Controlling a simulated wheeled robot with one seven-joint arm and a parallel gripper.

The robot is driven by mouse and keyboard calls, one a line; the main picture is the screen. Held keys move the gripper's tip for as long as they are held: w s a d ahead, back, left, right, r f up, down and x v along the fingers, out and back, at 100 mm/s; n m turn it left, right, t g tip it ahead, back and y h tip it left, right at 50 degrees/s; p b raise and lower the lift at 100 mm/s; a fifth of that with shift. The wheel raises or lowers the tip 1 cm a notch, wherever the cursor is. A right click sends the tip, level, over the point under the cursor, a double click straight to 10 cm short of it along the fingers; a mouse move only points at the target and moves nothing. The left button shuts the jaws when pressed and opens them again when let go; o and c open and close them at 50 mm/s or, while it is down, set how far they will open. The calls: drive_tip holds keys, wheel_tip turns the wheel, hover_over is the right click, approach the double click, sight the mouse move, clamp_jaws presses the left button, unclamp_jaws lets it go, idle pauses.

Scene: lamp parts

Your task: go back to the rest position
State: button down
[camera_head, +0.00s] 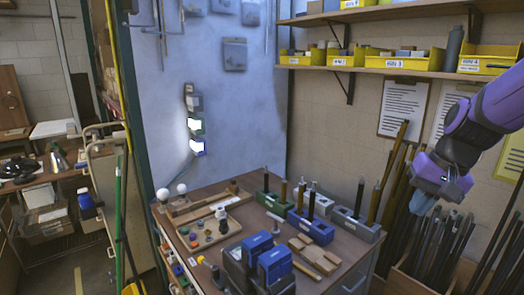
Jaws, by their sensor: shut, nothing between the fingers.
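My purple arm reaches in from the right edge, and my gripper (423,202) hangs at its end, shut and empty. It is to the right of the worktable (345,262) and in front of long dark rods standing at the right wall. Its pale blue fingertips point down and are small in this view. The table holds a wooden tray (205,240) with small coloured parts, two white balls (181,189) at the back left, and green, blue and grey blocks with upright rods.
Blue-topped boxes (258,248) stand at the table's front. A shelf with yellow bins (405,63) runs along the back wall above. Rods (450,245) crowd the space below my gripper.

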drive_tip(key=s+r+n+t+h, duration=0.1)
drive_tip(key=s+r+n+t, duration=0.1)
drive_tip(key=s+r, duration=0.2)
drive_tip(key=s+a+r+n+t+h, duration=0.1)
drive_tip(key=s+r, duration=0.3)
drive_tip(key=s, duration=0.7)
drive_tip(key=shift+r+n+t+h, duration=0.2)
drive_tip(key=shift+n+t+h, duration=0.2)
drive_tip(key=shift+n, duration=0.3)
